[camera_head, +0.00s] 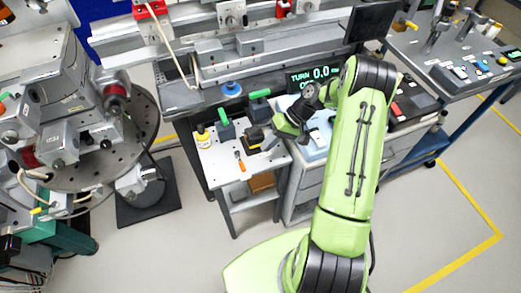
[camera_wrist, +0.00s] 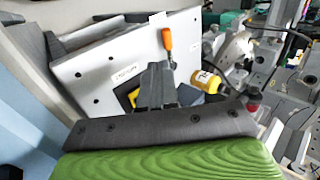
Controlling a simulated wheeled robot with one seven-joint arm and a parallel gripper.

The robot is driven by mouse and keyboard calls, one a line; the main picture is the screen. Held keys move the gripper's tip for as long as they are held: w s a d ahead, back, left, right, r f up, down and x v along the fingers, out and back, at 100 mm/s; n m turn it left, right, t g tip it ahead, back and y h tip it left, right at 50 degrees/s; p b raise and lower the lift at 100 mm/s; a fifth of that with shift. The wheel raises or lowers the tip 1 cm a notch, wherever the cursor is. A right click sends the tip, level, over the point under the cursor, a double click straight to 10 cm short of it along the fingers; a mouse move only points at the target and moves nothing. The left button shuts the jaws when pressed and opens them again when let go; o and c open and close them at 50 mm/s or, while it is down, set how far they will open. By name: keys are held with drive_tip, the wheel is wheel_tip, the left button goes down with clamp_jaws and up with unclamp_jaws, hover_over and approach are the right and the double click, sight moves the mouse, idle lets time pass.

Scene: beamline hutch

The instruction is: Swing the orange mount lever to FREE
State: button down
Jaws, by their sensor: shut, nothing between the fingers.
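The orange mount lever (camera_head: 238,155) is on the white top of a small cart, near its middle. In the wrist view its orange handle (camera_wrist: 167,41) shows just beyond the fingertips, with a short grey end hidden partly behind them. My gripper (camera_head: 272,143) is over the right side of the cart top, to the right of the lever. In the wrist view my gripper (camera_wrist: 158,70) has its fingers together and empty. Whether a fingertip touches the lever I cannot tell. No FREE marking is readable.
A black and yellow block (camera_head: 254,136) stands between my gripper and the lever's side of the cart. A yellow bottle (camera_head: 202,134) and a green-handled tool (camera_head: 225,126) stand at the back left. A white label (camera_wrist: 125,75) lies on the cart top. The front left of the top is clear.

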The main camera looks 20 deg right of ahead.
sight(253, 166)
drive_tip(key=b+x, duration=0.1)
drive_tip(key=x, duration=0.7)
drive_tip(key=shift+a+f+b, duration=0.25)
drive_tip(key=shift+b, duration=0.05)
